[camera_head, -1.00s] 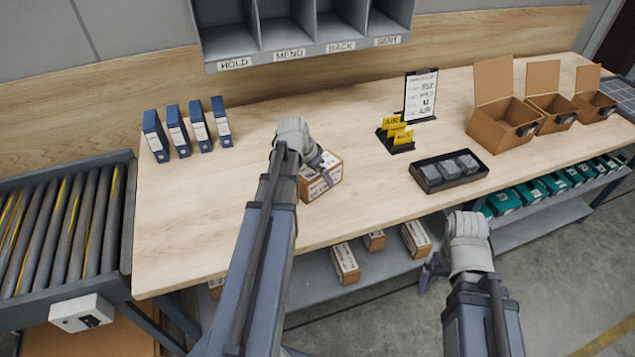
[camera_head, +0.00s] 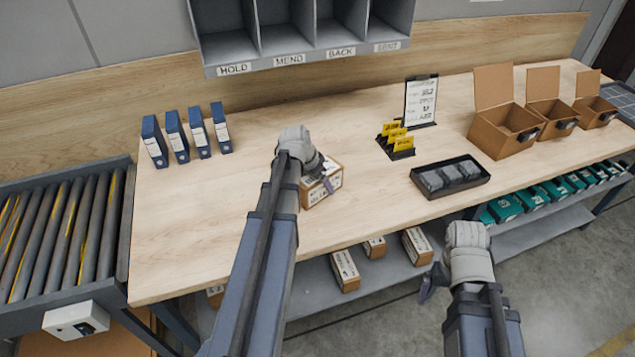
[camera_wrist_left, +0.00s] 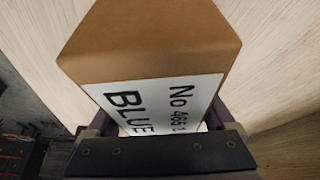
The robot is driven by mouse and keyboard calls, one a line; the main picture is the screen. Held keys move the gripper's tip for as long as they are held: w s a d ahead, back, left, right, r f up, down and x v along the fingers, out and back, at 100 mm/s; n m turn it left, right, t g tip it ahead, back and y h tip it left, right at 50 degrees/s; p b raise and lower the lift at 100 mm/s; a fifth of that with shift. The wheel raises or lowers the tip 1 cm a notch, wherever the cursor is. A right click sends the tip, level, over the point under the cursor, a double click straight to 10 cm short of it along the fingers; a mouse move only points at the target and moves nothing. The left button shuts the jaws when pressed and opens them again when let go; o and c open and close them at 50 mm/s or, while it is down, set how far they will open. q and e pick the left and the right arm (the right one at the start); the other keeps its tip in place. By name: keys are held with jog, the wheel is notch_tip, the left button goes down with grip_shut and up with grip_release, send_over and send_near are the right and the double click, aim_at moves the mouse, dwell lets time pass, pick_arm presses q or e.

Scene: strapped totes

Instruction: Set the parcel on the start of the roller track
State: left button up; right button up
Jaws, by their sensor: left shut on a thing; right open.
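The parcel is a small brown box (camera_head: 314,192) with white labels, on or just above the wooden bench top near its front edge. The left wrist view shows the parcel (camera_wrist_left: 150,45) close up, with a label reading "No 465" and "BLUE". My left gripper (camera_head: 325,180) is shut on it; the wrist hides part of the jaws. The roller track (camera_head: 65,230), with grey rollers and yellow streaks, is at the far left, beside the bench. My right gripper (camera_head: 432,282) is open and empty, in front of the bench.
Several blue binders (camera_head: 187,137) stand at the bench's back left. A black tray (camera_head: 450,178), yellow cards (camera_head: 396,138), a sign (camera_head: 420,100) and open cartons (camera_head: 507,130) are to the right. Labelled cubbies (camera_head: 290,40) hang above. The bench between binders and parcel is clear.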

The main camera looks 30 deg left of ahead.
pick_arm(q)
grip_shut()
jog(key=shift+r, duration=0.15)
notch_tip(320, 180, up, 10)
jog(key=p, duration=1)
